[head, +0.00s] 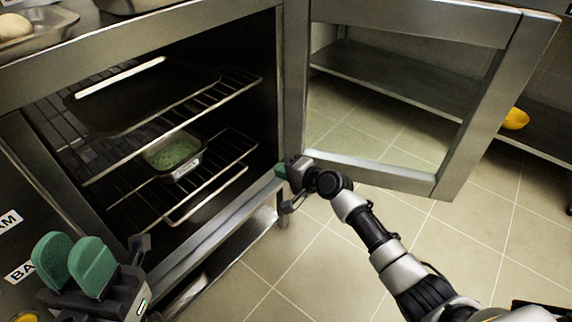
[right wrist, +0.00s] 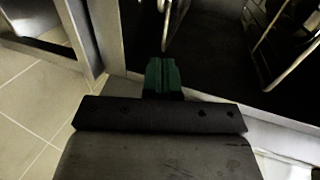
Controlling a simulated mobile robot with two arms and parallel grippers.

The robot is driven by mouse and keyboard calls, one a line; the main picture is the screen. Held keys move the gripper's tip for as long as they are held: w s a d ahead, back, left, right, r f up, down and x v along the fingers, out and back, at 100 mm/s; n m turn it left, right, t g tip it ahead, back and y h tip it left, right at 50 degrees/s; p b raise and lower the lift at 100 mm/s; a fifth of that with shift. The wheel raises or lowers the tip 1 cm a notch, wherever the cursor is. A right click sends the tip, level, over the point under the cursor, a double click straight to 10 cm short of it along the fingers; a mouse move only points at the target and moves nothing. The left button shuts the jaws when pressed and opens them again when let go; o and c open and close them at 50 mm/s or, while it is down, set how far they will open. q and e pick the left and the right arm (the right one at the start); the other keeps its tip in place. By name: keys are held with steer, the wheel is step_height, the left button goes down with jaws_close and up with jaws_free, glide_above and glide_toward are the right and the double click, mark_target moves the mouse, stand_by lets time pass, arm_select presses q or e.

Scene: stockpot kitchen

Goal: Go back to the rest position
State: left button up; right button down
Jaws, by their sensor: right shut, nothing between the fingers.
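My left gripper (head: 73,264) is at the lower left of the head view, its two green finger pads standing apart with nothing between them. My right gripper (head: 283,171) is at the oven's front right edge, beside the hinge side of the open door. The right wrist view shows its green fingers (right wrist: 163,76) shut together and empty. The oven door (head: 394,176) stands open to the right, its glass showing the floor. Whether the right gripper touches the oven frame or door, I cannot tell.
Inside the oven (head: 265,90), a dark tray (head: 140,100) sits on the upper rack and a small pan with green contents (head: 172,152) on the lower one. A steel shelf (head: 400,82) and a yellow object (head: 515,119) are at right. The tiled floor (head: 330,265) below is clear.

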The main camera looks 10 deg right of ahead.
steer(key=shift+s+d+r, duration=0.15)
steer(key=shift+s+d, duration=0.1)
steer(key=shift+s, duration=0.1)
